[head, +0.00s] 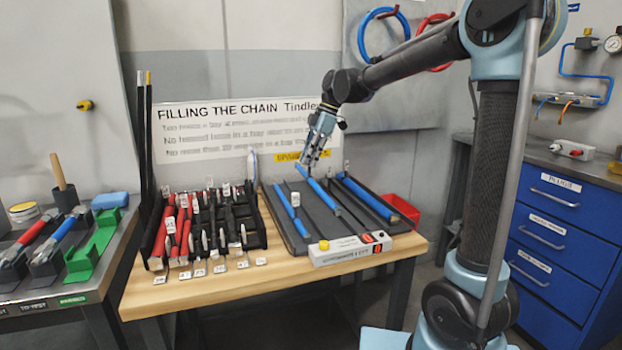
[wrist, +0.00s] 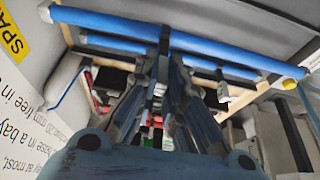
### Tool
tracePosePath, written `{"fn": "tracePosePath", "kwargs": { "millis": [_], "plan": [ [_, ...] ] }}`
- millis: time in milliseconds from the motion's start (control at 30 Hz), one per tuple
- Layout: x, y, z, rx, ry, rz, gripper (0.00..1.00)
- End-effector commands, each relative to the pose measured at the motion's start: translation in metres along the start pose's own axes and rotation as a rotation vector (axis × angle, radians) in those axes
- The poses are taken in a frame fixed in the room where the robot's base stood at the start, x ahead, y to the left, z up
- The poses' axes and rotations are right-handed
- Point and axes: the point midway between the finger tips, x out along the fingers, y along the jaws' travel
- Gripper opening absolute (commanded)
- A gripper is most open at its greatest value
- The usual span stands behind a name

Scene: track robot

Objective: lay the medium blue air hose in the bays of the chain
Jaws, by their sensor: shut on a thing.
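The middle of three blue hoses (head: 322,192) lies aslant over the dark tray, and I take it to be the medium one. In the wrist view the held hose (wrist: 225,52) runs across the top of the picture, through the fingertips (wrist: 165,38). I cannot tell if it is lifted clear of the tray. The black chain (head: 259,236) stands at the left of the bench, with red and black lines and white tags in its bays. Its bay floors are mostly hidden.
The dark tray (head: 264,197) also holds a thinner blue hose (head: 288,208) at left and a thicker one (head: 368,197) at right. A control box (head: 345,250) sits at its front. A sign (head: 230,125) stands behind the bench. A red bin (head: 400,209) is at right.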

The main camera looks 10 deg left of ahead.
Motion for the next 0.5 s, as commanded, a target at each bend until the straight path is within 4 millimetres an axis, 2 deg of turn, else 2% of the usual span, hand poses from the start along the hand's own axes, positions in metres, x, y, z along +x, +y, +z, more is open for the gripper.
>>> {"fn": "tracePosePath", "kwargs": {
  "millis": [100,367,500],
  "plan": [
    [0.015,0.000,0.006,0.000,0.000,0.000,0.00],
    [0.029,0.000,0.012,0.000,0.000,0.000,0.00],
    [0.045,0.000,0.019,0.000,0.000,0.000,0.00]
  ]
}}
